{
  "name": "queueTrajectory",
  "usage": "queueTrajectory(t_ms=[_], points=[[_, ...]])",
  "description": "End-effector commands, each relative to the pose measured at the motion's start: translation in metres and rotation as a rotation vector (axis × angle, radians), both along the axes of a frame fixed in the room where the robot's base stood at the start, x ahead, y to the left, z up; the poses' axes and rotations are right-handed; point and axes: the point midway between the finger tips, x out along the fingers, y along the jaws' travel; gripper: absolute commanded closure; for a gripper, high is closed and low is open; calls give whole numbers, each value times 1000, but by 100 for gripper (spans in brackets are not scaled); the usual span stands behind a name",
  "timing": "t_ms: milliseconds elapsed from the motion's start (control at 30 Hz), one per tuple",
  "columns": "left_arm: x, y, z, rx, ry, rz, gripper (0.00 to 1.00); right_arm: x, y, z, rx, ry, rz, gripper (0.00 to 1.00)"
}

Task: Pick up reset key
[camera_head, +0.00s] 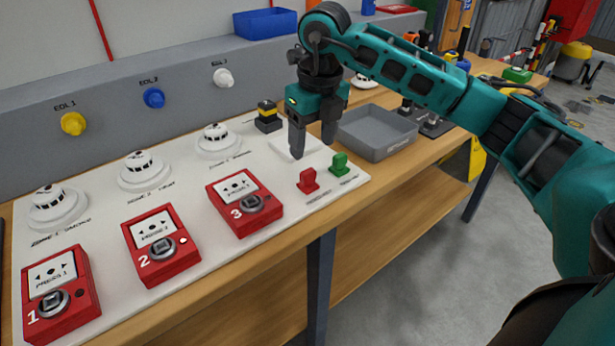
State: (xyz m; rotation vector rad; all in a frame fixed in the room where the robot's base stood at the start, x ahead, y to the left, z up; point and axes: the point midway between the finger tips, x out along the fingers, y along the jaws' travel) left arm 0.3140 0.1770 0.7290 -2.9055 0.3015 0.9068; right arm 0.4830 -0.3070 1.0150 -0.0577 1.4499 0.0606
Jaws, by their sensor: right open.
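I cannot tell for certain which thing is the reset key. A red key-shaped piece (308,181) and a green key-shaped piece (340,164) stand upright near the front right corner of the white board (235,250); the lettering by them is too small to read. My right gripper (313,143) points down, open, above a pale square plate (296,149) on the board, just behind the two pieces. Nothing shows between its fingers. My left gripper is not in view.
Red call points numbered 1 (60,295), 2 (160,245) and 3 (244,203) line the board's front, with white detectors (146,170) behind. A black-and-yellow block (268,117) stands left of the gripper. A grey tray (376,150) sits to its right.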

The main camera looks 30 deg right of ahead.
Motion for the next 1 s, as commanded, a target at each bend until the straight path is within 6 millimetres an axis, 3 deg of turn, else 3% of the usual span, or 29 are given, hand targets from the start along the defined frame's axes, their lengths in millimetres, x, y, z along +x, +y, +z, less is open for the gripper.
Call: queueTrajectory(t_ms=[600,867,1000], points=[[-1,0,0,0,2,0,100,6,5,-71,3,0,1,36],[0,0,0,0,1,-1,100,6,5,-75,3,-1,2,36],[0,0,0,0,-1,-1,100,6,5,-75,3,-1,2,47]])
